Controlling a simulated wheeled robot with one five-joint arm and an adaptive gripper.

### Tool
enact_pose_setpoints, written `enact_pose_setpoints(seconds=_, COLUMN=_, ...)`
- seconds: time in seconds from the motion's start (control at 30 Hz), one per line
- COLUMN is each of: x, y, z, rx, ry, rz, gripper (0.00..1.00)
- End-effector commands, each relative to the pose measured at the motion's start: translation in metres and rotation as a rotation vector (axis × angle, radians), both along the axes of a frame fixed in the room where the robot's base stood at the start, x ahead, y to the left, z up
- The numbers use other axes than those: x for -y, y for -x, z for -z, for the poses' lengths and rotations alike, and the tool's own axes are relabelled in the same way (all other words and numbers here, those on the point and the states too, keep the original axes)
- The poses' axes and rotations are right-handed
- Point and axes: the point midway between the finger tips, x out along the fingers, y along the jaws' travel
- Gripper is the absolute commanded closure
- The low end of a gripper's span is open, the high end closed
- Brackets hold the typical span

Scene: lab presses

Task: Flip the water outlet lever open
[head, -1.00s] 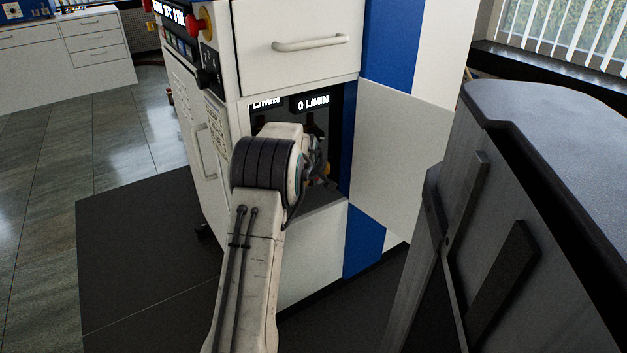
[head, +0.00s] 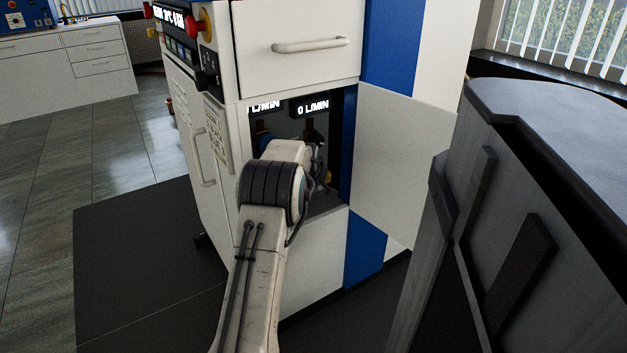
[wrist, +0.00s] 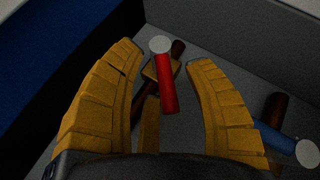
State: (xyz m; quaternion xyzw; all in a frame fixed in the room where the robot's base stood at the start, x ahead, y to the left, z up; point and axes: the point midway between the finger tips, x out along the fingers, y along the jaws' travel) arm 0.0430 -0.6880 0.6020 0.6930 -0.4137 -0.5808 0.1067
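A red lever handle (wrist: 166,88) with a pale round end shows in the wrist view, in the gap between the yellow fingers of my gripper (wrist: 165,57). The fingers are spread, with space on both sides of the handle; I see no grip on it. A blue lever handle (wrist: 274,138) with a pale end lies to the right, outside the right finger. No label tells which lever is the outlet. In the head view my arm hides the red handle and most of my gripper.
The levers are in a dark recess (head: 290,127) of the white cabinet, under two flow displays (head: 313,107). A drawer (head: 300,40) is above. The recess's side walls are close to my gripper. A grey-topped unit (head: 540,120) stands at the right.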

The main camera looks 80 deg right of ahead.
Motion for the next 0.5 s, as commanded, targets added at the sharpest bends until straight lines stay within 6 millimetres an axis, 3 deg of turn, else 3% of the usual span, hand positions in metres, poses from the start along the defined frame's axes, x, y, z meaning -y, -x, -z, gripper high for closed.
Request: enact_pose_setpoints(seconds=0.5, x=0.0002, y=0.0002, z=-0.0005, rx=0.0, ry=0.001, rz=0.0, gripper=1.0)
